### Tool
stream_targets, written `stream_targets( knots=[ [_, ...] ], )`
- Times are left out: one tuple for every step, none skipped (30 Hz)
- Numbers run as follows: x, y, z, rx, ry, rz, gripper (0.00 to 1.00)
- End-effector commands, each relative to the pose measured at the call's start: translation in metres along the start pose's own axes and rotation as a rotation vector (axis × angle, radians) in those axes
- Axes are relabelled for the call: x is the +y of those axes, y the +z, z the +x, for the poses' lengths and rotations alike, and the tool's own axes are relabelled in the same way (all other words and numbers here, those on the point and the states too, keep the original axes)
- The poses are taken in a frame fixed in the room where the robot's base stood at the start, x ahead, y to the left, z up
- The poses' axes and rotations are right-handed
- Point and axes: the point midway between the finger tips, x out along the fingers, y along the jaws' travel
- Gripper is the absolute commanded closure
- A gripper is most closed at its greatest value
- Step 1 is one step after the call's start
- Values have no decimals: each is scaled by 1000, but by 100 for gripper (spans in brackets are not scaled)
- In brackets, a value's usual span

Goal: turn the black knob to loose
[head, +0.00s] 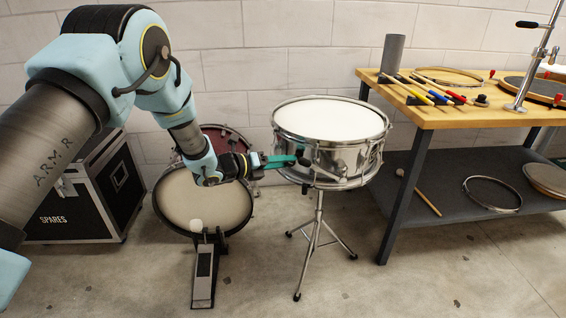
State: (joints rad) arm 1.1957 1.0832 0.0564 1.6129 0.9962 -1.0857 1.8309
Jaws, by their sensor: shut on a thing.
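A chrome snare drum (337,119) with a white head stands on a tripod stand (319,235) in the middle of the head view. The black knob (304,158) is on the drum's near left side, small and mostly hidden at my fingertips. My gripper (293,161), with teal fingers, reaches in from the left against the shell and is shut on the black knob. The knob's turn position and any marking for loose are too small to read.
A wooden bench (446,117) with tools and a lower shelf stands to the right. A bass drum (205,203) with a pedal (204,272) sits below my arm. A black SPARES case (88,205) is at left. Bare floor lies in front.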

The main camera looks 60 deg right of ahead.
Motion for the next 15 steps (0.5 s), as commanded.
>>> stream_targets(
  knots=[
    [0,0,0,0,0,0,77],
    [0,0,0,0,0,0,81],
    [0,0,0,0,0,0,85],
    [0,0,0,0,0,0,89],
    [0,0,0,0,0,0,92],
    [0,0,0,0,0,0,96],
    [0,0,0,0,0,0,100],
    [0,0,0,0,0,0,100],
    [0,0,0,0,0,0,100],
    [0,0,0,0,0,0,100],
    [0,0,0,0,0,0,100],
    [0,0,0,0,0,-1,100],
    [0,0,0,0,0,-2,100],
    [0,0,0,0,-1,-3,100],
    [1,0,0,-1,-2,-7,100]
  ],
)
